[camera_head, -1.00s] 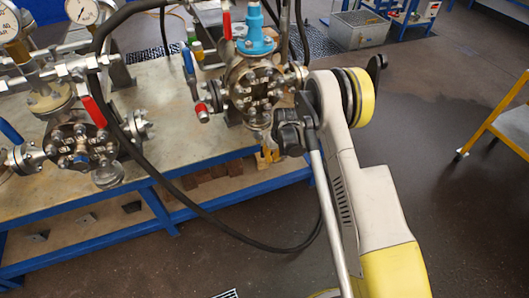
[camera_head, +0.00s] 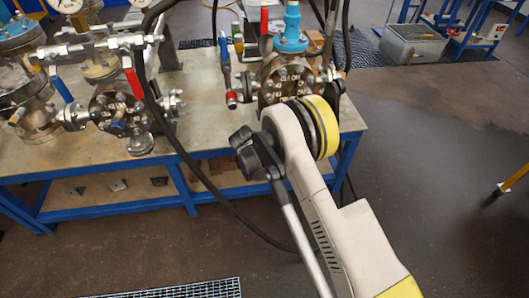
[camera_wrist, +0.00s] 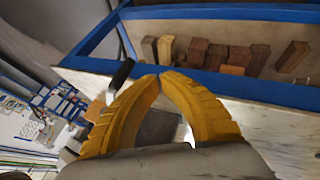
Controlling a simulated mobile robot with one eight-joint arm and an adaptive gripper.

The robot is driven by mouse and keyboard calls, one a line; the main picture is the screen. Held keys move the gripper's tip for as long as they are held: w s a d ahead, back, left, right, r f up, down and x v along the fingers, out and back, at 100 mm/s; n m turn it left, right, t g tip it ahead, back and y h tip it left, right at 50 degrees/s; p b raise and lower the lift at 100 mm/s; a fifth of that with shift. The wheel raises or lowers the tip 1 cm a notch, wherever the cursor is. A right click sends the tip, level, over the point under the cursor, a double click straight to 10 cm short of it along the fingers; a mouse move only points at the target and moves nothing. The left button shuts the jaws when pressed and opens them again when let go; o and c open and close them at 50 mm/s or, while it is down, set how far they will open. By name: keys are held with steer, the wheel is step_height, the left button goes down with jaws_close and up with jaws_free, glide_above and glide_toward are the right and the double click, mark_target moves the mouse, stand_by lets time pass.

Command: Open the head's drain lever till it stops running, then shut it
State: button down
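In the head view a flanged vessel head (camera_head: 285,78) with a bright blue fitting (camera_head: 291,28) stands at the bench's right end. A red lever (camera_head: 264,22), a blue lever (camera_head: 225,62) and a red-tipped handle (camera_head: 231,99) are around it. I cannot tell which is the drain lever. My arm covers the vessel's lower part and hides my gripper there. In the wrist view my gripper's (camera_wrist: 160,77) yellow fingers meet at their tips, with no object visible between them. A black-ended handle (camera_wrist: 122,73) shows just left of the tips; contact is unclear. Any running liquid cannot be made out.
A second flanged vessel (camera_head: 118,105) with gauges and a red lever stands left on the blue-framed bench (camera_head: 185,200). A black hose (camera_head: 180,150) hangs in front. Wooden blocks (camera_wrist: 235,58) lie on the lower shelf.

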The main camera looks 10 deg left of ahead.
steer(key=w+d, duration=0.1)
steer(key=w+d+f+b, duration=0.1)
steer(key=d+b, duration=0.1)
steer(key=d, duration=0.1)
steer(key=shift+w+f, duration=0.2)
steer(key=shift+w, duration=0.2)
steer(key=shift+d, duration=0.1)
steer(key=shift+f+h, duration=0.15)
steer(key=shift+h, duration=0.15)
